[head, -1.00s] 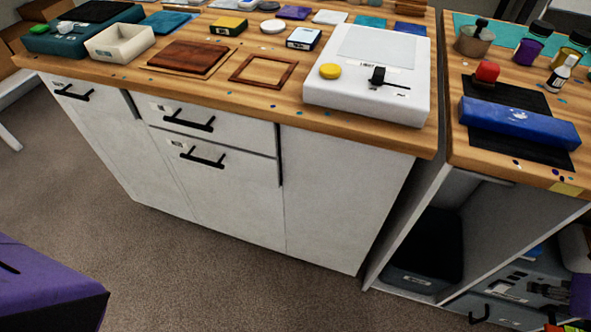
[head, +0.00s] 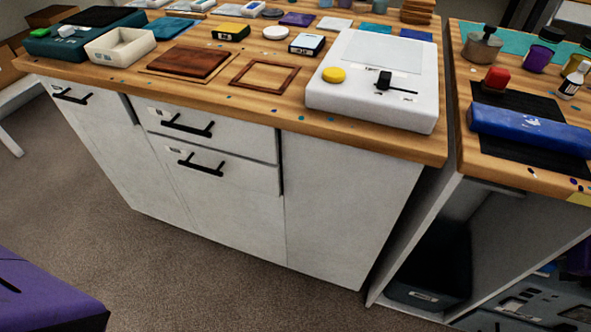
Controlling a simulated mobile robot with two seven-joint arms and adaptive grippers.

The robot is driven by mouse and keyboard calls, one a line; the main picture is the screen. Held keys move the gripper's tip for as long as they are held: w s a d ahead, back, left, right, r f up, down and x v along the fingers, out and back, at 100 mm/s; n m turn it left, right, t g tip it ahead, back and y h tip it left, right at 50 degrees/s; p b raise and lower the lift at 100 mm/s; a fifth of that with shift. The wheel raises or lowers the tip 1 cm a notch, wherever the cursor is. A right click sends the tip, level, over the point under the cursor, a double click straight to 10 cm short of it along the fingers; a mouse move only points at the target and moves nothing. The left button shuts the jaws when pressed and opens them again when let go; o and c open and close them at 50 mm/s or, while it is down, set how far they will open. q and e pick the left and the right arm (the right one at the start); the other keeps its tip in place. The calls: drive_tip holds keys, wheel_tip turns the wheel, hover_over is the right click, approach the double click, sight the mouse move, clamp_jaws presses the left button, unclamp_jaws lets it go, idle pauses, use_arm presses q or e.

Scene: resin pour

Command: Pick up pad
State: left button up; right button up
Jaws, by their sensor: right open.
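Several flat, pad-like squares lie at the back of the wooden worktop: a teal one (head: 168,27), a purple one (head: 296,19), a white one (head: 335,24) and a blue one (head: 415,35). A long blue block (head: 525,128) with a white mark rests on a black mat (head: 510,154) on the right worktop. I cannot tell which of these is the pad. My left gripper is not in view.
A white device (head: 345,105) with a yellow knob stands at the worktop's front right. A wooden frame (head: 240,84), a brown board (head: 188,62) and a cream tray (head: 90,50) lie to its left. A gap separates the two counters. Carpet (head: 200,270) in front is clear.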

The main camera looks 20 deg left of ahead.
drive_tip(key=x, duration=0.3)
drive_tip(key=shift+b, duration=0.35)
drive_tip(key=shift+s+r, duration=0.1)
drive_tip(key=c, duration=0.9)
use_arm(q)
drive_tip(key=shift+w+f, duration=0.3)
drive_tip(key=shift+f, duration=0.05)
use_arm(e)
drive_tip(key=shift+r, duration=0.7)
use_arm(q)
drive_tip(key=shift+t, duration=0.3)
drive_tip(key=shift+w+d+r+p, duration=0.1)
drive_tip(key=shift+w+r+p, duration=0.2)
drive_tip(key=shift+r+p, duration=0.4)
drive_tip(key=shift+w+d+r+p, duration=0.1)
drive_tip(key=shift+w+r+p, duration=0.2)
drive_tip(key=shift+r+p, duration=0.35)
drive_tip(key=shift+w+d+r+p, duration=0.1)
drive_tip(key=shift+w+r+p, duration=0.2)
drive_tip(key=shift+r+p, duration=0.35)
use_arm(e)
drive_tip(key=shift+s+d, duration=0.25)
drive_tip(key=shift+s, duration=2.75)
drive_tip(key=shift+s+d, duration=0.25)
drive_tip(key=shift+s, duration=2.7)
drive_tip(key=shift+s+d, duration=0.25)
drive_tip(key=shift+s, duration=2.75)
